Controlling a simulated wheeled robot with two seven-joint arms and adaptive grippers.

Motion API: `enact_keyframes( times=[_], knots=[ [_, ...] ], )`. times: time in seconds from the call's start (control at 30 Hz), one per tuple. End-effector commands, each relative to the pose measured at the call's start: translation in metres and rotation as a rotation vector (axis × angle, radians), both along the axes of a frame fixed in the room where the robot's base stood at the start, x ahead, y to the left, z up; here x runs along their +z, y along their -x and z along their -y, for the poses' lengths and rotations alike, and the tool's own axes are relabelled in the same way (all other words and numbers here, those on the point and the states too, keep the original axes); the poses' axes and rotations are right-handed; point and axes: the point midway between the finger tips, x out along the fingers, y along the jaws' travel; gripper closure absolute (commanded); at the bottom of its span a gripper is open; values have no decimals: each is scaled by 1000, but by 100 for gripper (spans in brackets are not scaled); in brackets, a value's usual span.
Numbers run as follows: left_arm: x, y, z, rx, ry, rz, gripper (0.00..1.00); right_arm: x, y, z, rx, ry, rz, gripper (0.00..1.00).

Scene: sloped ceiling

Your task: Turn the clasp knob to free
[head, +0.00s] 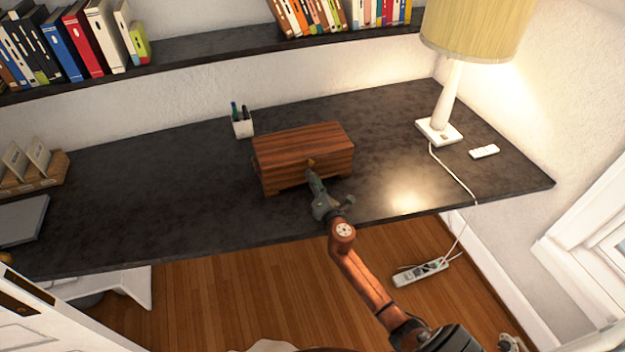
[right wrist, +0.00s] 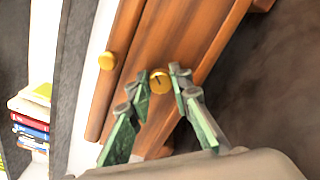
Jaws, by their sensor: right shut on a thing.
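A striped reddish-brown wooden box (head: 285,150) stands on the dark desk with its lid down. In the right wrist view the box front (right wrist: 205,45) runs at a slant and carries two gold knobs. One round gold knob, the clasp knob (right wrist: 160,80), has a dark line on its face. The other gold knob (right wrist: 107,61) sits to its left, on the lid side, clear of my fingers. My left gripper is not in view.
A white pen cup (head: 243,125) stands behind the box. A lamp (head: 440,128) and a white remote (head: 484,152) are at the right. A wooden card holder (head: 35,172) is at the far left. The desk (head: 170,190) is bare on both sides of the box.

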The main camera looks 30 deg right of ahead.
Motion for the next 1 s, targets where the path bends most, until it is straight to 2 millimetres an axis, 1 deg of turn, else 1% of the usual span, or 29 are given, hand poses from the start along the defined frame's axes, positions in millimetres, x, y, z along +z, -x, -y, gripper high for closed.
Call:
enact_keyframes(
  times=[0.03, 0.2, 0.6, 0.8, 1.0],
  knots=[
    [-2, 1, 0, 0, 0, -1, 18, -3, 0, 0, 0, -44, 8, 100],
    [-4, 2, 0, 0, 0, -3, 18, -3, 1, 0, -2, -203, 46, 100],
    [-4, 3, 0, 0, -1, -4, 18, -3, 0, 0, -2, -561, 133, 100],
    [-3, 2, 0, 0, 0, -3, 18, -3, 0, 0, -2, -703, 167, 100],
    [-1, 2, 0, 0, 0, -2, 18, -3, 0, 0, -2, -802, 191, 100]
  ],
)
